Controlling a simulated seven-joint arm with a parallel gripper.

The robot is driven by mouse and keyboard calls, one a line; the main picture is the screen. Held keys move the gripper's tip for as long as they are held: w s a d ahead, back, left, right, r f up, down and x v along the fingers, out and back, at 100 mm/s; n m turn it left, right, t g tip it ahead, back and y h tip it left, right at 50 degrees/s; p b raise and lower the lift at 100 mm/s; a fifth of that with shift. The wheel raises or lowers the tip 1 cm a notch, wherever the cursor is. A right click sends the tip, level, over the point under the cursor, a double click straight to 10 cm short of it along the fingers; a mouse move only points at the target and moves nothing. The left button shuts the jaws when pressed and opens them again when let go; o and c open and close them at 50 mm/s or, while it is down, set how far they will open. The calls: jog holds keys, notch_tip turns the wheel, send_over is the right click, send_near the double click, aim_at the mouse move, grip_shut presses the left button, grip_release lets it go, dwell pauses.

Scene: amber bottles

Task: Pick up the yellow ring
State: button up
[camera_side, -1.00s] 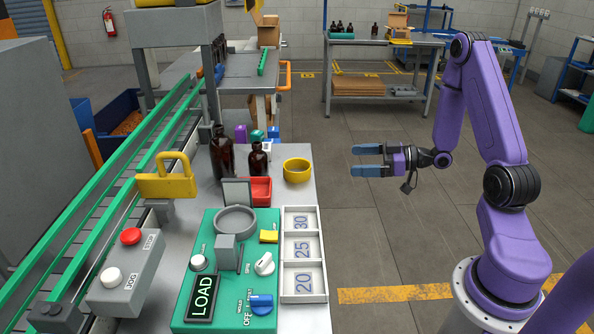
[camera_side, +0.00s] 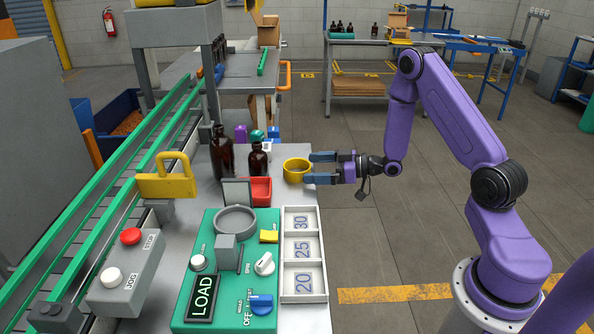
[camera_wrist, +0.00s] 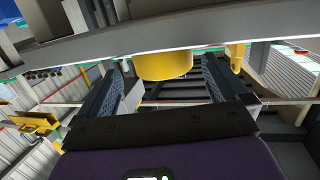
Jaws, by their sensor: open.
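The yellow ring (camera_side: 297,171) sits on the grey bench top near its right edge, past the numbered tray. My gripper (camera_side: 320,167) is at the ring's right side with its blue fingers open and pointing left. In the side view the fingertips reach the ring's right edge; I cannot tell whether they touch it. In the wrist view the ring (camera_wrist: 164,65) shows ahead, between the two open fingers (camera_wrist: 162,72). Nothing is held.
Two amber bottles (camera_side: 258,160) and a red bin (camera_side: 261,190) stand left of the ring. A white tray (camera_side: 302,235) marked 20, 25, 30 and a green control panel (camera_side: 215,262) lie nearer. The space right of the bench is open floor.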

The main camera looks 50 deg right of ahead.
aim_at(297, 169)
jog(key=shift+x, duration=2.8)
jog(key=shift+s+a, duration=0.15)
jog(key=c, duration=0.9)
